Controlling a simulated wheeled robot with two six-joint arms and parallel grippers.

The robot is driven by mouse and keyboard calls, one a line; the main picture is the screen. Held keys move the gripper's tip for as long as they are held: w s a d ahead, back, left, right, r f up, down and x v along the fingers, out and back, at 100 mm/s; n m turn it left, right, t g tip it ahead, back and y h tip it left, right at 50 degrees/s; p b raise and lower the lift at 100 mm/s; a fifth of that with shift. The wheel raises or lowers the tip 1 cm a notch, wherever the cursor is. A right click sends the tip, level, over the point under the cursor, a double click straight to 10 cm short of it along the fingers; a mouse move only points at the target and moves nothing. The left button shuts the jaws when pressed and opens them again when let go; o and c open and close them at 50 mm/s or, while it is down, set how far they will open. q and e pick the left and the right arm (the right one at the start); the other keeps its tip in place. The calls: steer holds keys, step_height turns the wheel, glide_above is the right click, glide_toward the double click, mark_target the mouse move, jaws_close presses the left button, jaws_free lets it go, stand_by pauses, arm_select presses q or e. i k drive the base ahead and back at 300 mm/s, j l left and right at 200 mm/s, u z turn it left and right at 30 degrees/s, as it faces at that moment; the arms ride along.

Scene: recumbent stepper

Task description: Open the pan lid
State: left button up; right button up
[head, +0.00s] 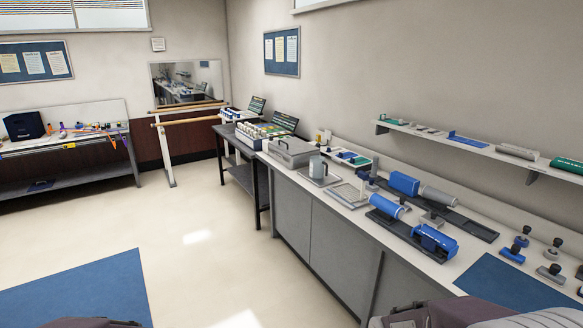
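A grey metal pan (294,158) with a flat lid (292,146) stands at the far end of the long counter on the right. The lid appears to lie shut on the pan, and a small handle shows on its top. The pan's inside is hidden. Only dark parts of my own arms show at the bottom edge, at the left and at the right. Neither gripper's fingers can be made out, and both arms are far from the pan.
A blue mat (85,290) lies on the open floor at left.

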mark_target(293, 147)
steer(key=i, duration=0.6)
steer(key=i+l, duration=0.15)
steer(key=i, duration=0.45)
steer(key=i+u, duration=0.1)
steer(key=i, duration=0.45)
steer(key=i+l, duration=0.15)
steer(key=i, duration=0.45)
steer(key=i+l+u, duration=0.1)
steer(key=i, duration=0.5)
